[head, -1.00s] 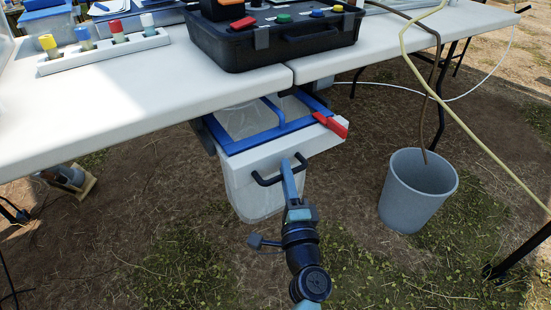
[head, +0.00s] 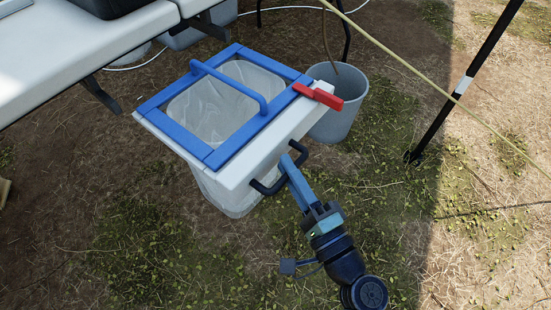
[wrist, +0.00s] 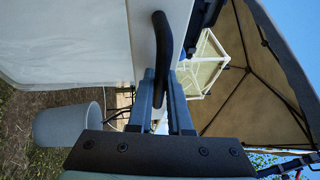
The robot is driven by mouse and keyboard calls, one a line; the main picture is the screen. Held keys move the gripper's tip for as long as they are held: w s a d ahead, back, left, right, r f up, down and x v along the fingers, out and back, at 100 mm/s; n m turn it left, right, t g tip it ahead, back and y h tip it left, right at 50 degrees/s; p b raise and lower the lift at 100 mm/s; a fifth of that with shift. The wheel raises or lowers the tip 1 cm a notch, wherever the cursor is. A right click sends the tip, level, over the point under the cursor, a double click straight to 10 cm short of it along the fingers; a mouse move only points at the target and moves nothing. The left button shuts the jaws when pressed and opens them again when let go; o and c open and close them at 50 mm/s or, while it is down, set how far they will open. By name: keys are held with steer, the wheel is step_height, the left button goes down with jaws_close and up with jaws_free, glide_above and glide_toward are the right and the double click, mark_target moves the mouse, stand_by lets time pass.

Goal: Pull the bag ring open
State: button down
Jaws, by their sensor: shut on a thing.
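The bag ring is a square blue frame (head: 165,102) on a white pull-out panel (head: 230,172), with a clear bag (head: 225,105) hanging inside and below it. A blue bar (head: 228,85) arches across the frame, which lies closed flat on the panel. A red latch (head: 318,95) sits at its right corner. My gripper (head: 288,166) is shut on the black handle (head: 264,187) at the panel's front. In the wrist view the handle (wrist: 160,38) runs between my two fingers (wrist: 163,82).
The white table (head: 75,60) is at upper left, with a dark bracket (head: 100,95) under its edge. A grey bucket (head: 340,115) stands just behind the latch. Ground in front is open.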

steer(key=shift+d, duration=0.1)
steer(key=c, duration=0.8)
jaws_free()
steer(key=shift+c, duration=0.2)
steer(key=shift+s+d, duration=0.1)
steer(key=shift+s, duration=0.05)
steer(key=p+v, duration=0.3)
steer(key=v, duration=0.9)
steer(key=shift+s+d, duration=0.2)
steer(key=shift+s, duration=0.1)
steer(key=shift+f, duration=0.1)
